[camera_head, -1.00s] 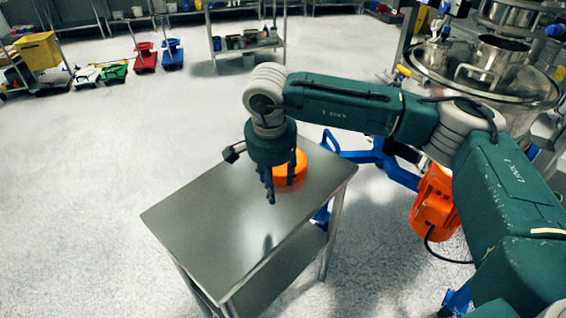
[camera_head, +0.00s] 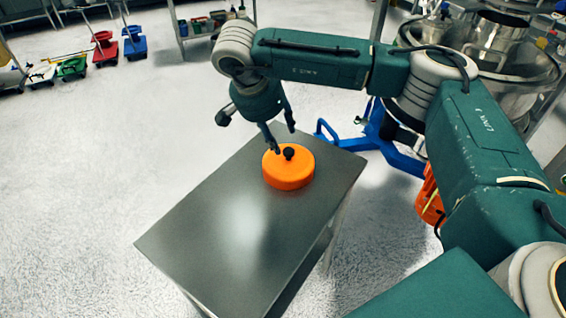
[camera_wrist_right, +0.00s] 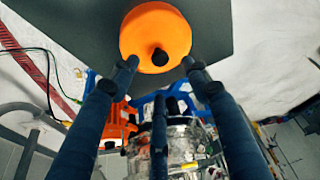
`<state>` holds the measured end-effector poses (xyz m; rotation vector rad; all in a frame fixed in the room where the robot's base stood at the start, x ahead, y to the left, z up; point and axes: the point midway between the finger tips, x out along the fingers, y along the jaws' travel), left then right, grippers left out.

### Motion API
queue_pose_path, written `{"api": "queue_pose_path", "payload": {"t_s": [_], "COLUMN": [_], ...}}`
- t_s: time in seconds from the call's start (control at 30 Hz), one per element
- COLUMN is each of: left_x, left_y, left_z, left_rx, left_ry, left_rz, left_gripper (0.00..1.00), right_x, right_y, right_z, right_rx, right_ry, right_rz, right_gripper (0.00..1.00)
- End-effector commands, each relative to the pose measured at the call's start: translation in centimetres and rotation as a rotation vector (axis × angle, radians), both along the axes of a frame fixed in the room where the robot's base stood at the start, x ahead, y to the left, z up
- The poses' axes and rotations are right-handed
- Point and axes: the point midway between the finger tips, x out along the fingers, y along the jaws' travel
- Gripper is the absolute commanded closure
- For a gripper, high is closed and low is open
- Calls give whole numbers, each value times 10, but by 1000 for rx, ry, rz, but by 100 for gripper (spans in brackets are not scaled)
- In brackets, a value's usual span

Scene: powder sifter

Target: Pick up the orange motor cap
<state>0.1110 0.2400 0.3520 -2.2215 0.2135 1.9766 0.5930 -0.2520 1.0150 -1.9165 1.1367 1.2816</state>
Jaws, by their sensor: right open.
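The orange motor cap (camera_head: 287,174) is a round disc with a black knob on top. It lies flat near the far right end of the metal table. My right gripper (camera_head: 281,138) is above and just behind the cap, tilted, with its fingers apart and nothing between them. In the right wrist view the cap (camera_wrist_right: 152,32) shows beyond the fingertips of the open gripper (camera_wrist_right: 160,66), its black knob between and slightly past them. A gap between the fingertips and the cap is hard to judge. My left gripper is not in view.
The metal table (camera_head: 215,240) is otherwise bare. A blue wheeled frame (camera_head: 385,150) stands behind its right side, with a steel vessel (camera_head: 480,75) beyond and an orange motor (camera_head: 430,197) below. Open floor (camera_head: 90,160) lies to the left.

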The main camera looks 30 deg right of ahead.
Motion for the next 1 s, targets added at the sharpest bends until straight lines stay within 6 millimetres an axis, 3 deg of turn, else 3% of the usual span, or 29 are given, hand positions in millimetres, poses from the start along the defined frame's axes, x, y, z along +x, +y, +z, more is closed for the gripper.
{"api": "queue_pose_path", "payload": {"t_s": [0.1, 0.27, 0.4, 0.67, 0.93, 1.0], "left_x": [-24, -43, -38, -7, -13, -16], "left_y": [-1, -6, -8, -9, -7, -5], "left_z": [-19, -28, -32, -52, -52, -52], "left_rx": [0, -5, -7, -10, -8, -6], "left_ry": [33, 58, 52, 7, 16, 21], "left_rz": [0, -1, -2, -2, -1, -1], "left_gripper": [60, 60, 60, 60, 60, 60], "right_x": [3, 7, 10, 19, 20, 20], "right_y": [-8, -14, -20, -37, -39, -39], "right_z": [-25, -39, -47, -81, -82, -82], "right_rx": [1, 1, 1, 1, 2, 2], "right_ry": [1, 0, 0, 1, -1, -1], "right_rz": [-4, -2, -3, -2, -1, -1], "right_gripper": [53, 53, 53, 53, 53, 67]}}
